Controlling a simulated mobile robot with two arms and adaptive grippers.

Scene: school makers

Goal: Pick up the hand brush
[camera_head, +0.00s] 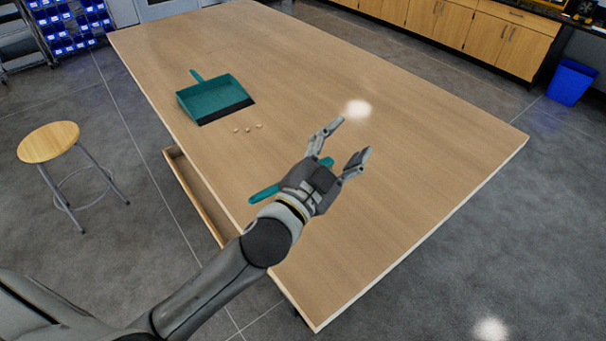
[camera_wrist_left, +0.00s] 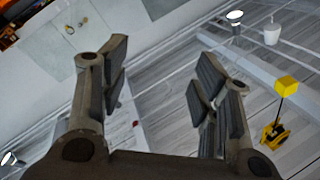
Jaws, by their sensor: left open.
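The teal hand brush (camera_head: 264,193) lies on the wooden table (camera_head: 420,150). My left gripper (camera_head: 345,137) is above it and hides its middle; one end shows to the left of the gripper and a bit of teal shows between the fingers. The gripper is open, with its fingers spread and nothing between them. In the left wrist view the open fingers (camera_wrist_left: 160,85) frame only the distant room, and the brush is not seen there. My right gripper is not in view.
A teal dustpan (camera_head: 212,98) lies farther back on the table, with a few small crumbs (camera_head: 248,128) in front of it. A round stool (camera_head: 48,141) stands left of the table. A blue bin (camera_head: 570,82) stands at the far right. The table's right part is clear.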

